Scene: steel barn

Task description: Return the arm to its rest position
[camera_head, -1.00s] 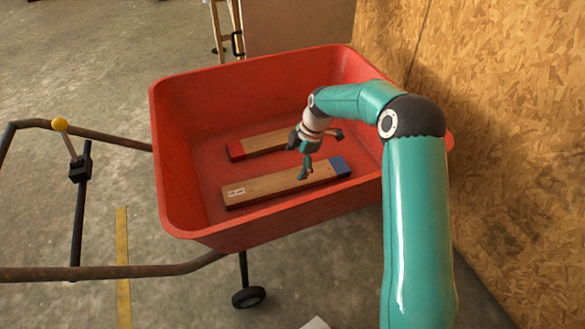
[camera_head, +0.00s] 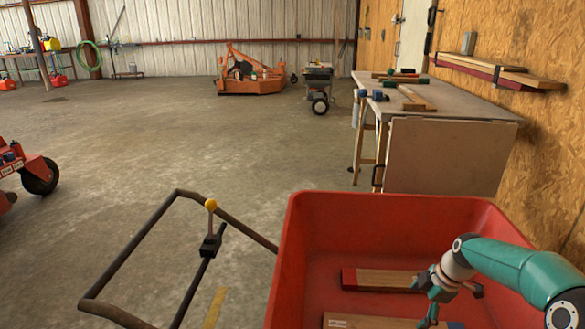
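My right arm comes in from the right edge, over the red cart tub (camera_head: 330,208). My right gripper (camera_head: 455,304) hangs inside the tub, with its fingers spread apart and nothing between them. A wooden board with a red end (camera_head: 385,279) lies on the tub floor behind it. A second wooden board (camera_head: 370,322) with a label lies nearer and is cut off by the bottom edge. The gripper is above the boards; I cannot tell whether it touches the nearer one. My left gripper is out of view.
The cart's dark handle frame (camera_head: 140,238) with a yellow-knobbed lever (camera_head: 210,222) stands left of the tub. A workbench (camera_head: 450,103) with boards on it stands behind the tub, against the chipboard wall (camera_head: 548,120) at right. The concrete floor at left centre is clear.

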